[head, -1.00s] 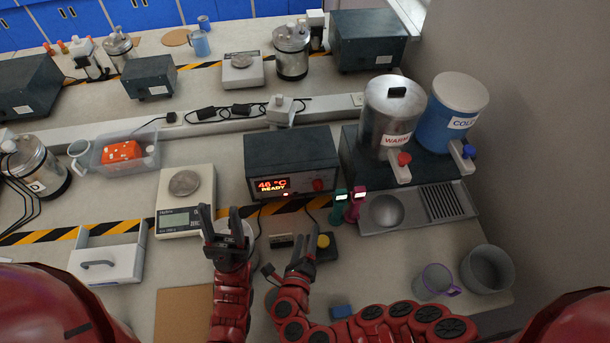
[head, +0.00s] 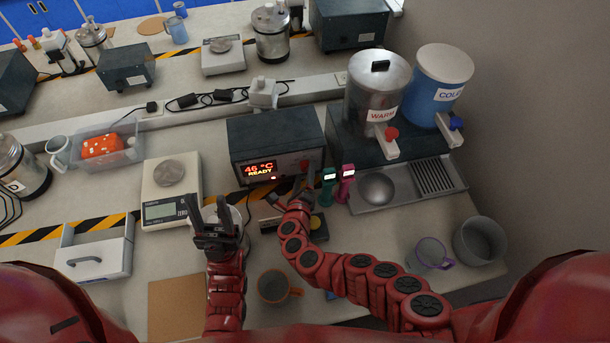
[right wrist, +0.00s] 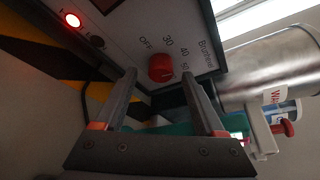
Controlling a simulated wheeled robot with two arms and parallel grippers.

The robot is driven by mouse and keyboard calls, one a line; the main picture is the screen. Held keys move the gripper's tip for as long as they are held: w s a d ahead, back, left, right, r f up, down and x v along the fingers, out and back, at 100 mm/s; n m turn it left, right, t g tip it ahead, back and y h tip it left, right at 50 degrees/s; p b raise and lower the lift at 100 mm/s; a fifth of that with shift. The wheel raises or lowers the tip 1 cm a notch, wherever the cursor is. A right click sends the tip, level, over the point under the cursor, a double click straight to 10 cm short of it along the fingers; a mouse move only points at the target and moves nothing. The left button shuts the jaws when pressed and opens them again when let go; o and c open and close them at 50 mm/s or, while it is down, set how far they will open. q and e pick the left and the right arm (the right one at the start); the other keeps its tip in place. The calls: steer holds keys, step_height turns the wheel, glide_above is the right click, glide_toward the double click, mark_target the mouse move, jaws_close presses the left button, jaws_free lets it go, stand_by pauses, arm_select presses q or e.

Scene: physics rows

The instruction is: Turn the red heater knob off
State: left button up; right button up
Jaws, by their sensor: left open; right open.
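The heater (head: 277,142) is a dark box on the bench; its display reads "46 °C READY". Its red knob (right wrist: 161,68) shows in the right wrist view on the panel, among the marks OFF, 30, 40 and 50. My left gripper (head: 212,212) is open and empty, in front of the scale.
Green and pink thermometers (head: 347,182) stand just right of my right gripper. The WARM pot (head: 375,92) and COLD pot (head: 438,85) stand at the right. A scale (head: 171,205) stands left of the heater. An orange mug (head: 275,287) is between my arms.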

steer(key=shift+w+f, duration=0.1)
steer(key=shift+w, duration=0.45)
steer(key=shift+d, duration=0.1)
jaws_close()
steer(key=shift+f+n+b, duration=0.15)
steer(key=shift+n+b, duration=0.15)
steer(key=shift+n, duration=0.1)
steer(key=n+t+h, duration=0.1)
steer(key=n, duration=0.1)
steer(key=shift+n, duration=0.3)
jaws_free()
